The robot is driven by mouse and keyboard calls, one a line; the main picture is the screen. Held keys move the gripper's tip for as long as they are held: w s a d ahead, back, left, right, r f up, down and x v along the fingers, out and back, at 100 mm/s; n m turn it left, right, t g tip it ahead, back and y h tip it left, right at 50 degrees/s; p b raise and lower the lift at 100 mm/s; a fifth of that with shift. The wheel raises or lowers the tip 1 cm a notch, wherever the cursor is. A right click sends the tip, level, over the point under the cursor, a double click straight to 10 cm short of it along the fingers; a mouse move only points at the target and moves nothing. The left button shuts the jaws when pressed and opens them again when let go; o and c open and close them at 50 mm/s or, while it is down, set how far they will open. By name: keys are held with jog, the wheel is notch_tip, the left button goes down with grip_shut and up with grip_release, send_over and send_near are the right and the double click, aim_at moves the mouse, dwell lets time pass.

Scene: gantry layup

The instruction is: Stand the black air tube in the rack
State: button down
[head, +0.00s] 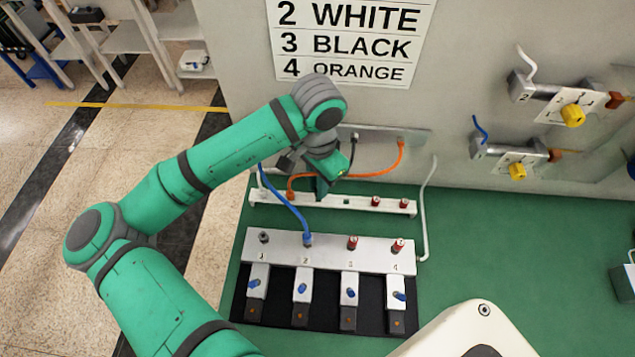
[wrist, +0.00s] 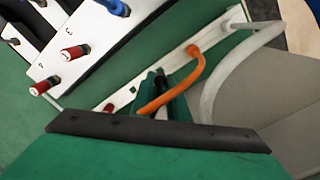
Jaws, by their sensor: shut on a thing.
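The black air tube (head: 354,145) hangs from a port on the wall and runs down behind my gripper (head: 322,190). My gripper is shut on the tube's dark end, just above the white rack (head: 340,205). In the wrist view, the green fingers (wrist: 163,98) close around a dark piece beside the rack bar (wrist: 122,100). The fingers hide most of the held end, and I cannot tell whether it touches the rack. The orange tube (head: 375,173) passes behind my gripper, and its end stands in the rack's left part.
The blue tube (head: 285,200) ends in the numbered valve block (head: 330,253). Red fittings (head: 375,202) stand at the rack's right. A white tube (head: 428,200) hangs right of the rack. A wall sign (head: 350,45) lists colours.

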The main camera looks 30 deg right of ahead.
jog(key=shift+f, duration=1.25)
jog(key=c, duration=1.6)
grip_release()
jog(key=shift+f, duration=0.1)
jog(key=shift+c, duration=0.2)
notch_tip(320, 180, up, 11)
jog(key=shift+f, duration=0.1)
